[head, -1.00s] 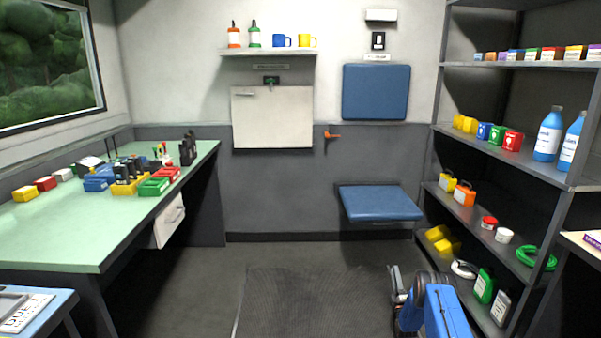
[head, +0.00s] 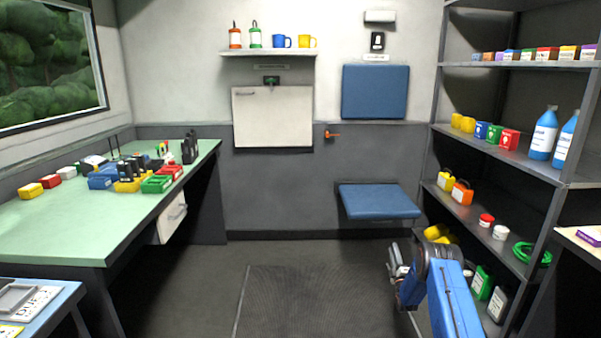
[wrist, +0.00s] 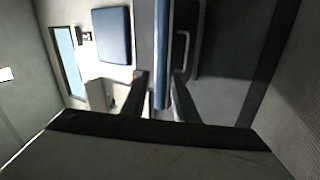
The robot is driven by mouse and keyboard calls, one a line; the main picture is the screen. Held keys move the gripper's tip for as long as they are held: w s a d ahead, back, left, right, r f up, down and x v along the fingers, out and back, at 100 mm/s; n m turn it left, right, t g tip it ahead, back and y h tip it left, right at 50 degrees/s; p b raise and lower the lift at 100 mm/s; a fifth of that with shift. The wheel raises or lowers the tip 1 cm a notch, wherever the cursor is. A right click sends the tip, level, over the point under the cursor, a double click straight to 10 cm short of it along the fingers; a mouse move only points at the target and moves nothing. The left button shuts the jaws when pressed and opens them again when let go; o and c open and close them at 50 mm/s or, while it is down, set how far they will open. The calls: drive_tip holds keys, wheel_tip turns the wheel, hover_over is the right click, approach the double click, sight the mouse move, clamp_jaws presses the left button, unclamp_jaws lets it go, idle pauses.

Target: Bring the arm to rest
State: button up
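My arm shows at the lower right of the head view, with a blue link and dark joints, in front of the shelf unit. My gripper is largely hidden behind the arm there. In the wrist view my gripper (wrist: 160,97) has its two dark fingers apart, with a gap between them. No held object shows between the fingers. The blue fold-down seat (head: 379,202) is on the back wall; in the wrist view its blue edge (wrist: 162,45) shows beyond the gap, apparently in the background.
The shelf unit (head: 497,167) with bottles, mugs and cans stands close on the right. A green-topped bench (head: 75,225) with bins and tools lines the left. A side table (head: 579,238) is at the right edge. The floor mat (head: 315,300) in the middle is clear.

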drive_tip(key=a+r+m+g, duration=0.2)
drive_tip(key=r, duration=1)
drive_tip(key=a+r+m+g, duration=0.2)
drive_tip(key=r, duration=0.9)
drive_tip(key=s+a+r+m+g+h, duration=0.1)
drive_tip(key=s+a+r+m+g, duration=0.1)
drive_tip(key=s+r, duration=0.65)
drive_tip(key=s+a+r+m+g, duration=0.2)
drive_tip(key=s+a+r, duration=0.1)
drive_tip(key=s+r, duration=0.5)
drive_tip(key=s+a+r+m+g, duration=0.2)
drive_tip(key=s, duration=0.8)
drive_tip(key=s+a+r+m+g, duration=0.1)
drive_tip(key=s+a+r+g, duration=0.15)
drive_tip(key=s, duration=0.75)
drive_tip(key=s+a+r+m+g, duration=0.1)
drive_tip(key=s+r+m, duration=0.15)
drive_tip(key=s, duration=0.75)
drive_tip(key=s+a+f+m+g, duration=0.1)
drive_tip(key=s+f, duration=0.1)
drive_tip(key=s, duration=0.9)
drive_tip(key=s+a+f+m+g, duration=0.1)
drive_tip(key=s+f+g, duration=0.1)
drive_tip(key=s, duration=1)
drive_tip(key=s+a+f+m+g+y, duration=0.1)
drive_tip(key=s+f, duration=0.2)
drive_tip(key=s, duration=0.8)
drive_tip(key=shift+s+a+f+g, duration=0.15)
drive_tip(key=shift+s+f+g, duration=0.1)
drive_tip(key=shift+s+g, duration=0.1)
